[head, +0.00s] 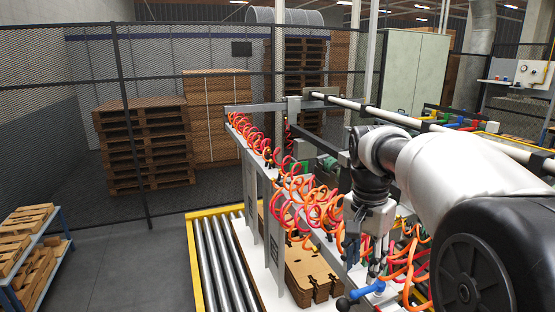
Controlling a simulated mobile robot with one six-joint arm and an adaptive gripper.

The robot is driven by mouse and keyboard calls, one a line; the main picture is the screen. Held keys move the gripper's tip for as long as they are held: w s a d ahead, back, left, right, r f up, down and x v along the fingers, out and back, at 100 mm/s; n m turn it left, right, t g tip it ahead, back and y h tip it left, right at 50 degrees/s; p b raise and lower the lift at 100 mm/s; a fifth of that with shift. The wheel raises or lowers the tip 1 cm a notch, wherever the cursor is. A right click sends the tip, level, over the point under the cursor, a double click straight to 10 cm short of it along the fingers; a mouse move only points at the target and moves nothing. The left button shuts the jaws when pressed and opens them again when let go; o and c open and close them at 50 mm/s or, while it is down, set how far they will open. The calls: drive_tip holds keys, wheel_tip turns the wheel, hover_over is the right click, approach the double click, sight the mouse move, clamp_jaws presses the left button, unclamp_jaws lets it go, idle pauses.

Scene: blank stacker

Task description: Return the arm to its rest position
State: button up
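My arm comes in from the right side of the head view, with its white link and dark wrist bent so that the hand points down. My gripper (366,262) hangs over the stacker machine (262,190), among its red and orange coiled hoses (322,205). The fingers are small and dark against the hoses and blue parts, so their opening is unclear. I see no held object there. A stack of brown cardboard blanks (308,272) lies below and to the left of the gripper, apart from it.
A roller conveyor (222,265) with yellow edges runs at the front left of the machine. A blue-framed rack (40,262) with wooden pieces stands at far left. Pallets (145,145) are stacked behind a mesh fence (124,95). The grey floor (125,260) between rack and conveyor is clear.

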drive_tip(key=s+a+f+n+t+b, duration=0.2)
drive_tip(key=s+f+n+b, duration=0.3)
drive_tip(key=s, duration=0.7)
drive_tip(key=s+a+f+n+t+b, duration=0.2)
drive_tip(key=s+f+n+b, duration=0.2)
drive_tip(key=s+f+b, duration=0.5)
drive_tip(key=s+f, duration=0.3)
drive_tip(key=f, duration=0.2)
drive_tip(key=shift+s+a+n+t+y, duration=0.15)
drive_tip(key=shift+n+t+y, duration=0.15)
drive_tip(key=shift+n, duration=0.1)
